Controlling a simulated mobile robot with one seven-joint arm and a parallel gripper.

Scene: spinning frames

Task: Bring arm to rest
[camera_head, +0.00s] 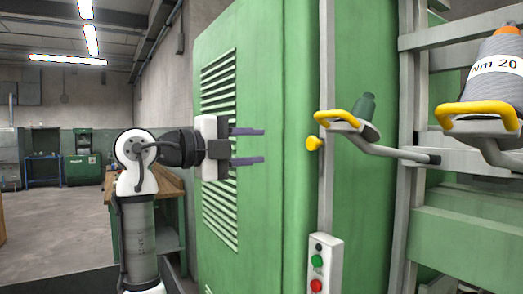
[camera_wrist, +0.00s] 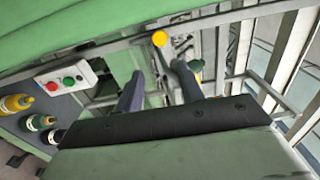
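My gripper (camera_head: 262,146) is in the middle of the head view, pointing right, in front of a green machine cabinet (camera_head: 262,60). Its two dark fingers are spread apart with a clear gap and nothing between them. In the wrist view my gripper (camera_wrist: 155,82) also shows two separated, empty fingers. My white and black arm stands upright at the left of the head view and bends toward the cabinet at its top.
Right of my gripper, a yellow-handled holder (camera_head: 338,117) carries a green bobbin (camera_head: 364,106). A large grey bobbin (camera_head: 497,70) sits far right. A button box (camera_head: 322,262) is on the frame. A wooden bench (camera_head: 172,184) stands behind my arm. Open floor (camera_head: 60,235) lies left.

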